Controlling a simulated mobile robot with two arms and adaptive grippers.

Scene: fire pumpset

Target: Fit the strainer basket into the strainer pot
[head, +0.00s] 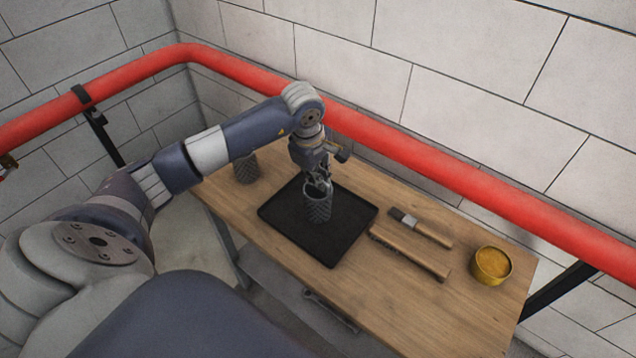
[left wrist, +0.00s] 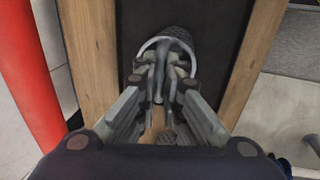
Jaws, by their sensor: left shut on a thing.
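A dark grey mesh strainer basket (head: 318,207) is upright over the black tray in the head view. My left gripper (head: 321,184) points down at its top and is shut on its upper part. In the left wrist view my left gripper (left wrist: 161,78) is at the basket's pale rim ring, with the mesh side of the basket (left wrist: 177,34) beyond it. The fingers hide the exact grip, and I cannot tell whether the basket's bottom touches the tray. I see no strainer pot in either view. My right gripper is not in view.
The black tray (head: 345,228) lies on a wooden table (head: 400,290). A second dark mesh cylinder (head: 246,168) stands at the left end. A brush (head: 420,227), a wooden-handled tool (head: 409,253) and a yellow tin (head: 491,265) are to the right. A red pipe (head: 420,155) runs behind.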

